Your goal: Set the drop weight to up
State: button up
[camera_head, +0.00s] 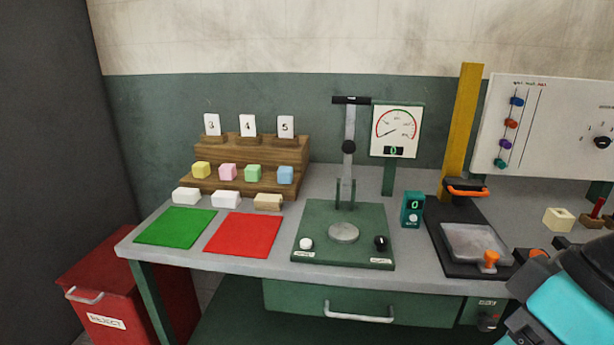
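A tall yellow post (464,125) stands at the right of the bench on a black base. A dark block with an orange handle (466,190) sits low on the post, and I take it to be the drop weight. A grey plate (474,243) lies on the base in front of it, with an orange knob (488,260) at its front edge. Part of my teal and black arm shows at the bottom right, to the right of this rig. My gripper's fingers cannot be made out.
A green press (343,235) with an upright column and a dial gauge (397,127) stands left of the rig. A small teal counter (412,209) sits between them. Green (176,227) and red (243,235) mats lie left. A white panel (545,125) with coloured knobs rises right.

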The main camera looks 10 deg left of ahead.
aim_at(462, 189)
jog(key=u, duration=0.45)
jog(key=k, duration=0.55)
jog(key=u, duration=0.65)
jog(key=i, duration=0.75)
jog(key=z, duration=1)
jog(key=i, duration=0.65)
jog(key=z, duration=0.7)
